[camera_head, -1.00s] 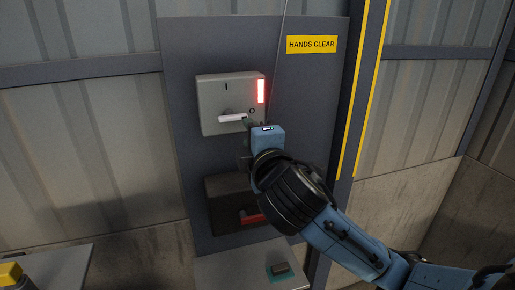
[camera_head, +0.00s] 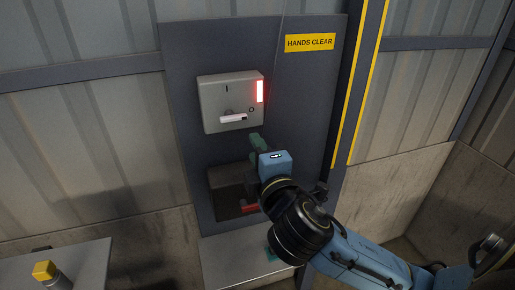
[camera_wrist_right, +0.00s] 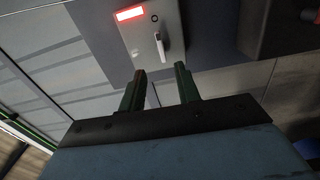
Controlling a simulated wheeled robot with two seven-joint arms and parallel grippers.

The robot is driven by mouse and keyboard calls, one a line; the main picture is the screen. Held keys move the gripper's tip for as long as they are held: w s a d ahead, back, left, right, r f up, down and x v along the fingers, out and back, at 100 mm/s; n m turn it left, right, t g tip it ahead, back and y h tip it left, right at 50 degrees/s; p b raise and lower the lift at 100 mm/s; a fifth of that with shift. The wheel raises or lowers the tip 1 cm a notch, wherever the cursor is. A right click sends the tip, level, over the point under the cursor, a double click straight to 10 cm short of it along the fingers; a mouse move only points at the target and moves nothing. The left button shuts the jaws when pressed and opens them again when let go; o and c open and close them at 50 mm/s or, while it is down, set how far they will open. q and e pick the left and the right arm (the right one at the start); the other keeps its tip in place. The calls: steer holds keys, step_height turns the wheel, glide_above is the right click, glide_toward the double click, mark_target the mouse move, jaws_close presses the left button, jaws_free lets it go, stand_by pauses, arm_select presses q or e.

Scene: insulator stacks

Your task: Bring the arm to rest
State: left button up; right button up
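My right gripper (camera_head: 256,146) is in front of the grey panel, below and to the right of a light grey switch box (camera_head: 215,92). In the right wrist view its two green fingers (camera_wrist_right: 160,88) stand apart with nothing between them, so it is open. The box has a white handle (camera_head: 233,118) lying roughly horizontal and a lit red strip (camera_head: 260,91). The handle also shows in the right wrist view (camera_wrist_right: 160,47), beyond the fingers and apart from them. My left gripper is not in view.
A dark box (camera_head: 226,193) with a red part (camera_head: 249,208) sits below the switch box, partly behind my arm. A grey shelf (camera_head: 225,262) juts out beneath. A yellow "HANDS CLEAR" sign (camera_head: 310,42) is at upper right. A yellow-topped object (camera_head: 44,270) stands at lower left.

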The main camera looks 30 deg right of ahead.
stand_by(0.3)
steer(key=s+f+m+g+y, duration=0.1)
steer(key=s+f+m+g, duration=0.3)
steer(key=f, duration=0.4)
steer(key=s+f+m+g+y, duration=0.1)
steer(key=s+f+m+g, duration=0.2)
steer(key=f, duration=0.5)
steer(key=s+a+f+m+g+y, duration=0.35)
steer(key=s+f+m+g, duration=0.3)
steer(key=s+f, duration=0.6)
step_height(320, 180, down, 33)
steer(key=s+g+b, duration=0.2)
steer(key=s+b, duration=0.1)
steer(key=b, duration=0.7)
steer(key=s+d+f+b, duration=0.1)
steer(key=s+f+b, duration=0.2)
steer(key=s+f, duration=0.5)
steer(key=s+d+f+b, duration=0.2)
steer(key=s+f+b, duration=0.2)
steer(key=s+f, duration=0.4)
step_height(320, 180, down, 6)
steer(key=shift+f+n+g+h+b, duration=0.1)
steer(key=shift+n+g+h+b, duration=0.2)
steer(key=shift+n+g+h, duration=0.15)
